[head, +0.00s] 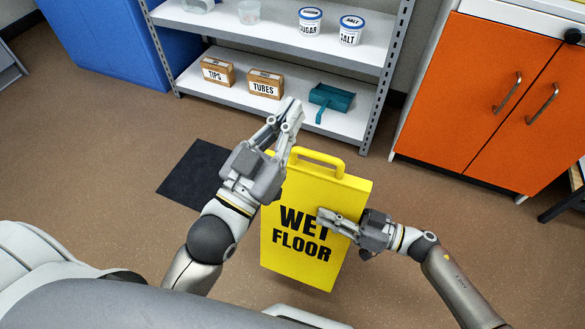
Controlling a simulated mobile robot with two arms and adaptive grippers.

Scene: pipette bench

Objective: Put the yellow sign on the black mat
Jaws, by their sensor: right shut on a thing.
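The yellow WET FLOOR sign (300,265) stands out in the middle of the head view, its face toward me and its handle (319,158) at the top. My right gripper (323,216) is shut on the sign at its right edge, with a finger across the front face. The other finger is hidden behind the sign. My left gripper (291,106) is above the handle's left end in the picture, its fingertips together and empty. The black mat (193,172) lies flat on the floor left of the sign, bare where it shows. My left arm passes close to its right side.
A grey shelf unit (270,104) at the back holds a tips box (217,72), a tubes box (265,84), a teal dustpan (331,98) and tubs. The brown floor left of the mat is clear.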

